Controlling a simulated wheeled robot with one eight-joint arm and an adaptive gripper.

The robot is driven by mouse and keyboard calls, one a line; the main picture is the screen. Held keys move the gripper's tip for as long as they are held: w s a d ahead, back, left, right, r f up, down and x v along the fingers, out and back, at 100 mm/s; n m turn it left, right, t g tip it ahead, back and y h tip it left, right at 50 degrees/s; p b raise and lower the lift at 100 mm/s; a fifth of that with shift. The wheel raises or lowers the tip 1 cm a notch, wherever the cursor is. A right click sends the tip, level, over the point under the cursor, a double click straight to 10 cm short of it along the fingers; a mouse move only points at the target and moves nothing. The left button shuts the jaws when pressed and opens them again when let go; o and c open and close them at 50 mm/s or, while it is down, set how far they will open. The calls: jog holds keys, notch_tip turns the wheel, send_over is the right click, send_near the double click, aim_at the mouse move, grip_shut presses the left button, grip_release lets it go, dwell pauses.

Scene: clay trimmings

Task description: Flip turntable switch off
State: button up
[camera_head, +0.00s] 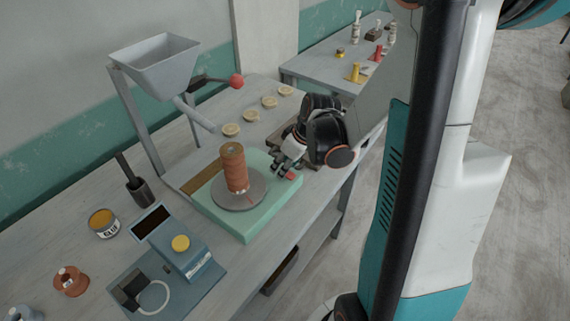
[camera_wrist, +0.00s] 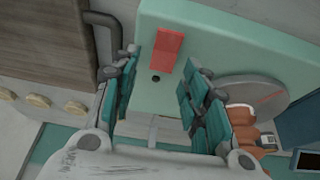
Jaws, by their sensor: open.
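The turntable is a grey round disc (camera_head: 252,197) on a light green base (camera_head: 245,229), standing on the workbench. A brown-orange ribbed clay cylinder (camera_head: 234,168) stands upright on the disc. A red switch (camera_wrist: 167,49) shows on the green base in the wrist view, with a small dark round spot below it. My gripper (camera_head: 287,170) is at the base's right corner, close to the switch. In the wrist view my gripper (camera_wrist: 156,90) is open, with the switch showing between and beyond its teal-padded fingers. I cannot tell whether the fingers touch it.
A grey hopper (camera_head: 160,62) on posts stands behind, with a red-knobbed lever (camera_head: 236,81). Several pale discs (camera_head: 231,129) lie along the bench's back. Another table (camera_head: 320,70) is behind.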

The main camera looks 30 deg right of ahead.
aim_at(293, 177)
jog(key=a+v, duration=0.1)
jog(key=v, duration=0.6)
jog(key=shift+d, duration=0.45)
jog(key=shift+r, duration=0.1)
